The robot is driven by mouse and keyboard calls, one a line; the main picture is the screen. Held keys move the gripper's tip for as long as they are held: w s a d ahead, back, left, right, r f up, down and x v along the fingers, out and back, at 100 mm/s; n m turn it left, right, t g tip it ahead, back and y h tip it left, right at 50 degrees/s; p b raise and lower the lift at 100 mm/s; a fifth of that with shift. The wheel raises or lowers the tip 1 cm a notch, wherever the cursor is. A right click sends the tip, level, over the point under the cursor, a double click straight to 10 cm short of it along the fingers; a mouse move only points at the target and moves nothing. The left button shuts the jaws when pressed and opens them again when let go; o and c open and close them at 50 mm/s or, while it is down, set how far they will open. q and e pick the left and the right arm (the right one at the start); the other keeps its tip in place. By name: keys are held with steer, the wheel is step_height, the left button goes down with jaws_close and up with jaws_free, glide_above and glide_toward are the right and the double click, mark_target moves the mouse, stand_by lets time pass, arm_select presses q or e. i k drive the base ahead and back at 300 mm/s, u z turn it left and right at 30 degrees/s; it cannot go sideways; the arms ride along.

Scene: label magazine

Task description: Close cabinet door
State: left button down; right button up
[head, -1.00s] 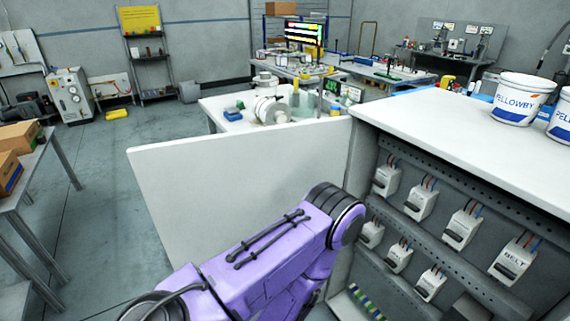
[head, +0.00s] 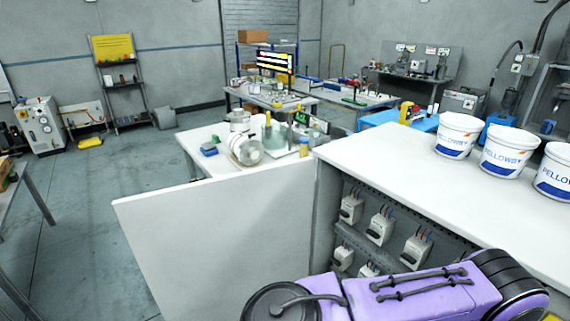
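The white cabinet door (head: 215,245) stands wide open, swung out to the left from the cabinet's left front edge. The cabinet (head: 400,160) has a white top, and its open front shows several breakers (head: 380,226) on grey rails. A purple arm link of mine crosses the lower right of the view, in front of the cabinet opening, and hides the lower breakers. The arm is apart from the door's visible face. Neither gripper shows in the head view.
Several white buckets (head: 458,135) stand on the cabinet top at the right. A white table (head: 190,145) with spools and bottles is behind the door. A grey-legged table (head: 35,195) is at the left edge. The floor (head: 90,220) left of the door is clear.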

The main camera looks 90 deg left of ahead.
mark_target(202, 248)
steer(key=z, duration=0.45)
steer(key=k, duration=1.9)
steer(key=u, duration=2.65)
steer(key=i, duration=0.5)
steer(key=u, duration=0.05)
